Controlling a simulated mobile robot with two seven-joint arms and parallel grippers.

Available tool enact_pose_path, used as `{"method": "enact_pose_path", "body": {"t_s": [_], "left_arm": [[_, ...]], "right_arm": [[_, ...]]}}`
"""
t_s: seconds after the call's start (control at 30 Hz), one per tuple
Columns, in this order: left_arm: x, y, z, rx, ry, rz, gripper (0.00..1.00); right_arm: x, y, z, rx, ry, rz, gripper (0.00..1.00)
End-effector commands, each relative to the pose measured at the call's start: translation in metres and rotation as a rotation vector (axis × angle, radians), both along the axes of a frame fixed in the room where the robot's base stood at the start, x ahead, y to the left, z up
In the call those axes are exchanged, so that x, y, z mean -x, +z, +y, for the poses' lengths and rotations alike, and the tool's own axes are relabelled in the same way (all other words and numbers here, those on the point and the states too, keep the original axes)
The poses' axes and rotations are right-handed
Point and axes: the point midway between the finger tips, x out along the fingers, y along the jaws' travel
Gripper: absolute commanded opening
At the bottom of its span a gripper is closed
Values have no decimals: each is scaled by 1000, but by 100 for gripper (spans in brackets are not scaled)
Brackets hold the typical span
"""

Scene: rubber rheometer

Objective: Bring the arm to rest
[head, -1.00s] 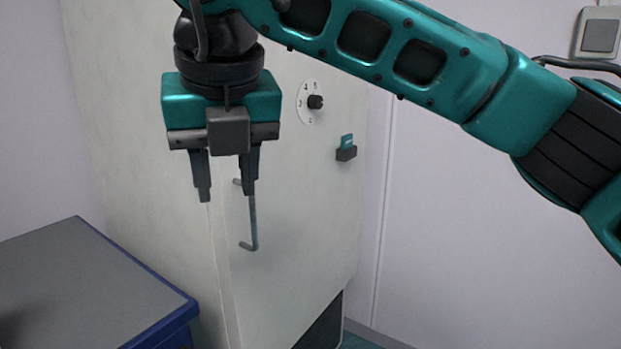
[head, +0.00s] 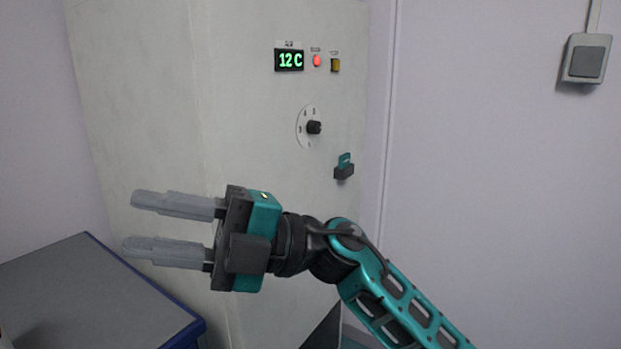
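My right arm comes in from the lower right. Its gripper (head: 128,224) points left in front of the white cabinet, with its two grey fingers spread apart and nothing between them. The gripper and wrist cover part of the cabinet door, and the door handle is hidden behind them. My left gripper is not in the picture.
The tall white cabinet (head: 265,190) carries a display reading 12 C (head: 289,60), a red light (head: 317,61), a black dial (head: 314,128) and a small teal-and-dark holder (head: 344,168). A grey, blue-edged table (head: 80,290) stands lower left. A wall switch (head: 586,59) is upper right.

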Motion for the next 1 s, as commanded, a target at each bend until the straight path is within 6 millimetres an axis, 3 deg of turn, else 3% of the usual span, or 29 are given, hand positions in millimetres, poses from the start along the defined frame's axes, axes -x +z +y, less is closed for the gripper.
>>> {"method": "enact_pose_path", "body": {"t_s": [0.13,0.27,0.4,0.5,0.67,0.8,0.9,1.0], "left_arm": [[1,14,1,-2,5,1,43],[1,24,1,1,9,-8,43],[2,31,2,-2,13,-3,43],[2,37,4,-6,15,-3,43],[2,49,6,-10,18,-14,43],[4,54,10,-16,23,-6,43],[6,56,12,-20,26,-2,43],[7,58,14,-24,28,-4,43]], "right_arm": [[-41,-6,-38,-206,-181,292,38],[-77,-37,-79,-330,-374,546,38],[-103,-94,-130,-403,-604,821,38],[-106,-147,-168,-415,-774,1019,38],[-80,-241,-228,-365,-1040,1333,38],[-29,-316,-272,-263,-1240,1585,38],[10,-352,-294,-185,-1339,1722,38],[40,-374,-308,-124,-1399,1814,38]]}}
